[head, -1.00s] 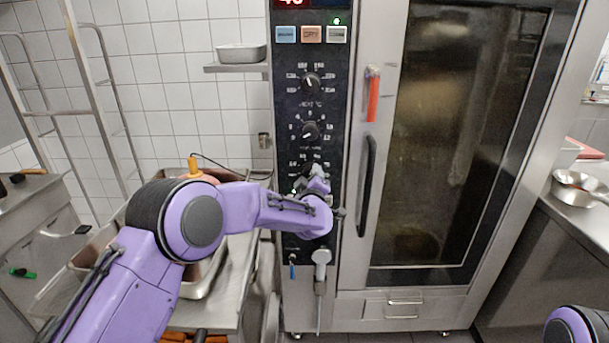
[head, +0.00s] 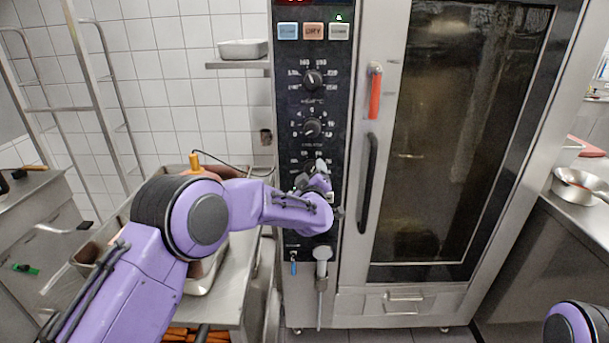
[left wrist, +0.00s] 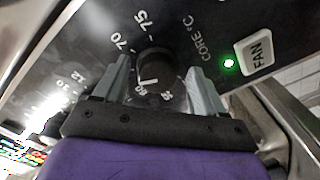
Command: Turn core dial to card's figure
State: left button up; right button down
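The core dial (left wrist: 155,66) is a black round knob on the dark oven panel, labelled "CORE °C", with 70 and 75 readable beside it. A white mark shows at its lower edge, near small figures that are hard to read. My left gripper (left wrist: 160,88) is open, with one finger on each side of the dial; I cannot tell whether either touches it. In the head view my left gripper (head: 318,178) is at the lower part of the panel and hides most of that dial. My right gripper is out of view. I see no card with a figure.
Two other dials (head: 312,79) (head: 312,128) sit above on the panel. The FAN button (left wrist: 258,54) with a lit green lamp (left wrist: 229,63) is close to the right finger. The oven door handle (head: 368,184) stands just right of the gripper. A steel counter (head: 240,270) is below my left arm.

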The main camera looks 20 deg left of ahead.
pick_arm(q)
jog(key=b+v, duration=0.2)
jog(key=v, duration=0.8)
jog(key=shift+s, duration=0.25)
